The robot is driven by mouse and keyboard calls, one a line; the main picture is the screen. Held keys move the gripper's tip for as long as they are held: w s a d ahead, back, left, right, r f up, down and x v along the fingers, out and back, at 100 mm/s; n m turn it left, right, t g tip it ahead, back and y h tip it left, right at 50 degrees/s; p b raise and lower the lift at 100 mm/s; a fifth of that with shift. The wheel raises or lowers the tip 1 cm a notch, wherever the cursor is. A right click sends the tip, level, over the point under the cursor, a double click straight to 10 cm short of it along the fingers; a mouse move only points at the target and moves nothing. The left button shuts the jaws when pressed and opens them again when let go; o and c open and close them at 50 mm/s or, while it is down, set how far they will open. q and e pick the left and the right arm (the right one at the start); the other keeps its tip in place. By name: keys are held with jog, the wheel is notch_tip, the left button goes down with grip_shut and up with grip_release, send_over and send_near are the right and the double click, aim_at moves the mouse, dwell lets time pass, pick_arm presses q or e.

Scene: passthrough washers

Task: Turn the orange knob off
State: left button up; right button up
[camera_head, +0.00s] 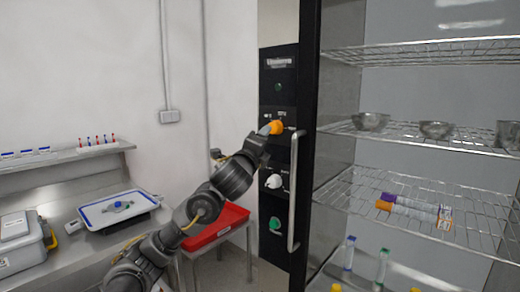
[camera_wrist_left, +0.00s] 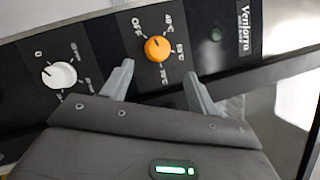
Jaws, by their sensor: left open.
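The orange knob (camera_head: 277,127) sits on the black control panel of the tall cabinet in the head view. It also shows in the wrist view (camera_wrist_left: 157,48), ringed by white temperature markings; the marking it points to is hard to tell. My left gripper (camera_head: 268,129) reaches the panel right at this knob. In the wrist view, my left gripper (camera_wrist_left: 160,70) is open, with one finger to each side and slightly below the knob. The knob lies just beyond the fingertips, and I see a gap to both fingers. My right gripper is not in view.
A white knob (camera_head: 274,181) and a green button (camera_head: 275,224) sit lower on the panel. A vertical door handle (camera_head: 294,190) stands close right of the knobs. Glassware and tubes rest on wire shelves (camera_head: 440,200) at right. A red tray (camera_head: 216,222) stands left of the cabinet.

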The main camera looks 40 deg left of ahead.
pick_arm(q)
jog(key=shift+s+d+f, duration=0.15)
jog(key=shift+s+d, duration=0.05)
jog(key=shift+s, duration=0.4)
